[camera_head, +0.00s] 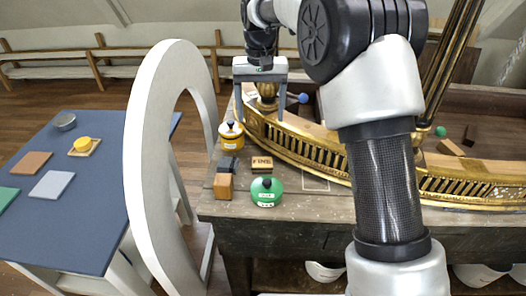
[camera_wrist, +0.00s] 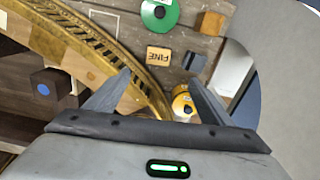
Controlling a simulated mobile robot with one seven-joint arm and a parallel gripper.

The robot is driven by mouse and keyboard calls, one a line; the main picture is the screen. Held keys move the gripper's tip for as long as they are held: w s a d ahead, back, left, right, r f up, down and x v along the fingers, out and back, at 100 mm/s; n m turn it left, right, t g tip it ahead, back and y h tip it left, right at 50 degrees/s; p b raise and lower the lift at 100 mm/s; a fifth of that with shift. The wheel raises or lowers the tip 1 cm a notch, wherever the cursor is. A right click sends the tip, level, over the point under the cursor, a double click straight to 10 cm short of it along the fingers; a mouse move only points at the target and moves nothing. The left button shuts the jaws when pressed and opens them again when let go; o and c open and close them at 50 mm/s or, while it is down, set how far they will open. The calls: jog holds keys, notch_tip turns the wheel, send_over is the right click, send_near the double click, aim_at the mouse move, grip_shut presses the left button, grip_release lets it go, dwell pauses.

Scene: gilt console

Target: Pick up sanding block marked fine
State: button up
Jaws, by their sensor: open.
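The sanding block marked FINE (camera_head: 262,164) is a small tan block lying on the wooden bench, just in front of the gilt rail. It also shows in the wrist view (camera_wrist: 158,55), with its label upside down. My gripper (camera_head: 262,97) is open and empty, above and behind the block in the head view. In the wrist view the gripper (camera_wrist: 162,80) spreads its two grey fingers, with the block beyond and between their tips. The block is apart from the fingers and fully visible.
Around the block are a green round tin (camera_head: 266,192), a dark block (camera_head: 229,165), an orange-brown block (camera_head: 223,187) and a yellow tin (camera_head: 231,136). The curved gilt rail (camera_head: 308,151) runs behind. A white arch (camera_head: 146,170) stands left, before a blue table (camera_head: 92,232) with several items.

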send_over(262, 161)
jog(key=f, duration=1.3)
jog(key=shift+a+f+b, duration=0.15)
jog(key=shift+a+b, duration=0.2)
jog(key=shift+b, duration=0.05)
jog(key=f, duration=0.5)
jog(key=shift+s+d+f, duration=0.1)
jog(key=shift+d, duration=0.3)
jog(key=c, duration=1.2)
jog(key=shift+o, duration=0.2)
notch_tip(262, 161, up, 10)
